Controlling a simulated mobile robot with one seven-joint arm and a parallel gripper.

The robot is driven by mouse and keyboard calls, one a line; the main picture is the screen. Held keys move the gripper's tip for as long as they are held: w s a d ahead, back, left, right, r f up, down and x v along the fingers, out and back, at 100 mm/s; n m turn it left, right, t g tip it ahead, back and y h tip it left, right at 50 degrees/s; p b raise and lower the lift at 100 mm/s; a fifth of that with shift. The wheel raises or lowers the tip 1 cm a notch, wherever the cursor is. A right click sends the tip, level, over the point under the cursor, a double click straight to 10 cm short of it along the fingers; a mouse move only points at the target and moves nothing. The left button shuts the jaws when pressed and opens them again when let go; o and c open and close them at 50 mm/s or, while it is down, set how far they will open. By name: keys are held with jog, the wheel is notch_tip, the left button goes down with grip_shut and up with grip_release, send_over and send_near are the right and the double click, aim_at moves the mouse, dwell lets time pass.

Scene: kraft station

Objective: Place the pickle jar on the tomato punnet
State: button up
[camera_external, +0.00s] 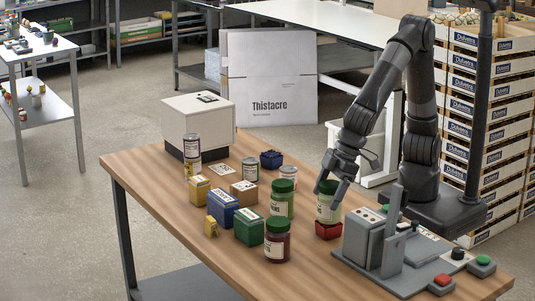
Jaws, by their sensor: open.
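A green-lidded jar with a pale label, apparently the pickle jar (328,210), stands upright on the small red tomato punnet (328,231) near the right part of the wooden table. My gripper (331,188) is open at the top of this jar, with its fingers on either side of the lid. Whether the fingers touch the lid cannot be told. The lid is partly hidden by the fingers. The label is too small to read.
Another green-lidded jar (281,203) and a dark red jar (277,243) stand to the left. Several cans and boxes, a blue punnet (271,159) and a white machine (199,122) are further left. A grey device (371,239) stands close on the right.

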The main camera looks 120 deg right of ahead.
jog(key=v, duration=1.2)
jog(key=s+d+f+n, duration=0.1)
jog(key=s+d, duration=0.7)
jog(key=s, duration=0.4)
jog(key=s+d+f+n+t+y, duration=0.1)
jog(key=s+d, duration=0.7)
jog(key=s, duration=0.4)
jog(key=shift+n, duration=0.3)
